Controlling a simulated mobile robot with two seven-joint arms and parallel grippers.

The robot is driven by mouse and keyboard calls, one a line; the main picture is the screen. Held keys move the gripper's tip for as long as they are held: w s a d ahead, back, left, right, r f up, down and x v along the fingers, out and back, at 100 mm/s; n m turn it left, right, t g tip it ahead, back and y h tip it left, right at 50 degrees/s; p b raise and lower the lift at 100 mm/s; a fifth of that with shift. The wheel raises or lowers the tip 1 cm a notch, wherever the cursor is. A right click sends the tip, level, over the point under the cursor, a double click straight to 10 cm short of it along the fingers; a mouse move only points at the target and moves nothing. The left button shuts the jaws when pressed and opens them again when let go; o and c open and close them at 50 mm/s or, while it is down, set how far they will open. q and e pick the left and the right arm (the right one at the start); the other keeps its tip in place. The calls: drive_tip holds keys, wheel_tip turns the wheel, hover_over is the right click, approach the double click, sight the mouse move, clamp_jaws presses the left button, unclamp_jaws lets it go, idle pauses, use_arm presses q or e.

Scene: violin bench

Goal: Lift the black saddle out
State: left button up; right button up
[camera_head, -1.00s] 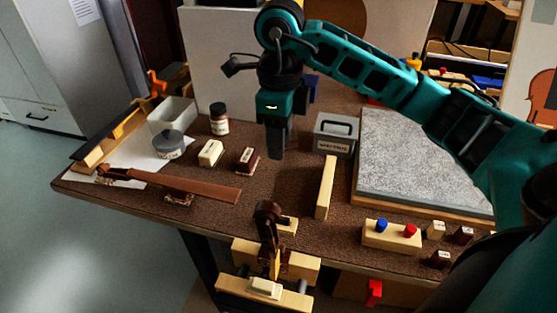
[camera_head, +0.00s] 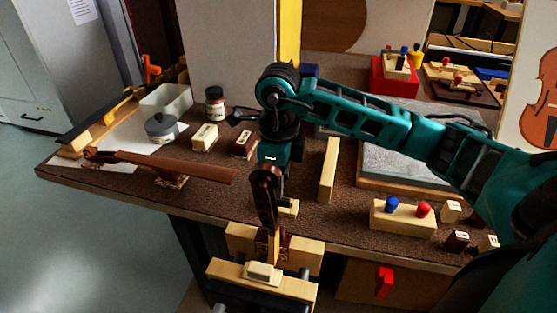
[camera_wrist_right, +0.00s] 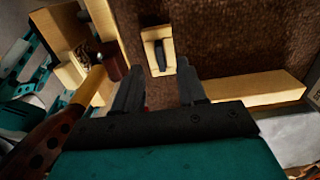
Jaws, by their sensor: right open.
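The black saddle (camera_wrist_right: 161,55) is a small dark bar set in a slot of a pale wooden block (camera_wrist_right: 150,37), seen in the right wrist view. In the head view this small block (camera_head: 289,209) stands near the bench's front edge, partly hidden, and the saddle cannot be made out. My right gripper (camera_wrist_right: 160,84) is open, with nothing between its fingers. Its fingers point towards the block and appear apart from it. My left gripper is in neither view.
The scroll's neck stands in a wooden vise (camera_head: 240,272) at the front edge, close by. A pale wooden bar (camera_head: 328,172) lies to the right. A block with blue and red knobs (camera_head: 403,216) sits farther right. A brown fingerboard (camera_head: 190,171) lies left.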

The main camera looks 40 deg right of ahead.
sight(281, 203)
drive_tip(key=shift+f+b, duration=0.3)
drive_tip(key=shift+f, duration=1.9)
clamp_jaws()
